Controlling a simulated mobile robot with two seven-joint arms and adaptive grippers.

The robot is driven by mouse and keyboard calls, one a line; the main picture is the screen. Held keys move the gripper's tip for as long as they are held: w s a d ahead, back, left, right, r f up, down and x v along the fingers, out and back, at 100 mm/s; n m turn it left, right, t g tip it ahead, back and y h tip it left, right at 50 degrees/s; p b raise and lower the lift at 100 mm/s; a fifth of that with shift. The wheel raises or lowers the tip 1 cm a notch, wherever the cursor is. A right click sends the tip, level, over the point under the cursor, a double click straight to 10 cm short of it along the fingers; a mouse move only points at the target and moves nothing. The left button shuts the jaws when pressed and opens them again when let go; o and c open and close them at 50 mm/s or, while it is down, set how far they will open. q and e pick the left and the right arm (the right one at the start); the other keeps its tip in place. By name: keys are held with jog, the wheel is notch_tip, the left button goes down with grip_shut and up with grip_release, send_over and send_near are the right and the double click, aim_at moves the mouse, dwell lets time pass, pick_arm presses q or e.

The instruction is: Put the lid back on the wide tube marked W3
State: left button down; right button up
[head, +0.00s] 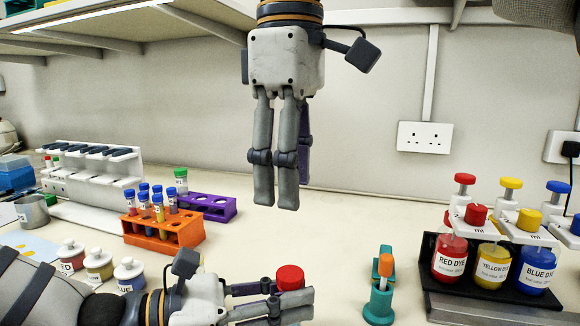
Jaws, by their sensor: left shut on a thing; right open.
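My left gripper (300,298) is low in the middle of the head view, pointing right. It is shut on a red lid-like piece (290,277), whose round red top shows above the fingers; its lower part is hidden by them. My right gripper (285,192) hangs open and empty above the bench, fingers down. An orange rack (165,237) at the left holds several tubes with blue caps. A green-capped tube (181,183) stands at the purple rack (218,207) behind. I cannot read a W3 mark on any tube.
A teal stand (379,308) with an orange-topped piece is right of my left gripper. Red, yellow and blue dye bottles (494,265) stand at the right. Small labelled jars (99,263) and a white pipette rack (95,170) are at the left. The bench between is clear.

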dwell(0.3)
pick_arm(q)
jog(key=c, duration=1.3)
grip_release()
jog(key=v, duration=1)
jog(key=shift+a, duration=0.4)
jog(key=shift+s+a, duration=0.25)
jog(key=shift+a, duration=0.35)
